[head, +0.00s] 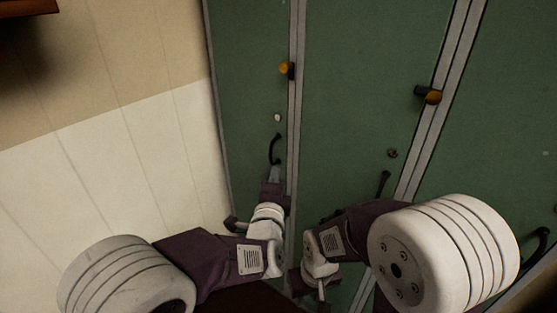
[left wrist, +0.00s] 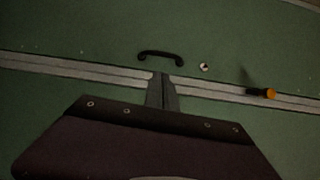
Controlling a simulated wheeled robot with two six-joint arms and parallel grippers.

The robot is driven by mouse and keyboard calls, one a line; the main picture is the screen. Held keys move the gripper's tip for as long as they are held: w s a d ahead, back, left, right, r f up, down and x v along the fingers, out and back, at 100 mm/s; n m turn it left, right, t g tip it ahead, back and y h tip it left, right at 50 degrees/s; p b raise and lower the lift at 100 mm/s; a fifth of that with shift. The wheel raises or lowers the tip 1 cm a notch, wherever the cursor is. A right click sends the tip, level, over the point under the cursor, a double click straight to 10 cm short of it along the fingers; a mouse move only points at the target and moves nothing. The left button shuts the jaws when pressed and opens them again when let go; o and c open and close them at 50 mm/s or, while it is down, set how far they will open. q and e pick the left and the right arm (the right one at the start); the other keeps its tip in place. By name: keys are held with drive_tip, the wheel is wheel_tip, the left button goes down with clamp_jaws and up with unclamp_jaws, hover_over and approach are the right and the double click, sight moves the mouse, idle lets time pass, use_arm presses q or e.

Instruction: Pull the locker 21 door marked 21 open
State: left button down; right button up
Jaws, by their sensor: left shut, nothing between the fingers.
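Green locker doors stand in front of me, and I can read no number 21 on any of them. The left door (head: 245,60) looks closed and has a dark curved handle (head: 274,150), which also shows in the left wrist view (left wrist: 161,55). My left gripper (head: 276,170) is shut and empty, with its tip close to the lower end of this handle. In the left wrist view its fingers (left wrist: 162,82) end just short of the handle; I cannot tell whether they touch it. My right gripper (head: 322,290) is low in front of the middle door, its fingers too unclear to judge.
The middle door (head: 350,80) has its own dark handle (head: 384,184). Orange-and-black knobs (head: 286,69) (head: 430,95) stick out near the grey door posts. A tiled wall (head: 130,150) closes off the left side. A dark handle (head: 535,245) is at the lower right.

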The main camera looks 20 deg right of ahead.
use_arm(q)
drive_tip(key=shift+p+x, duration=1.9)
drive_tip(key=shift+x, duration=2.3)
drive_tip(key=shift+a, duration=0.1)
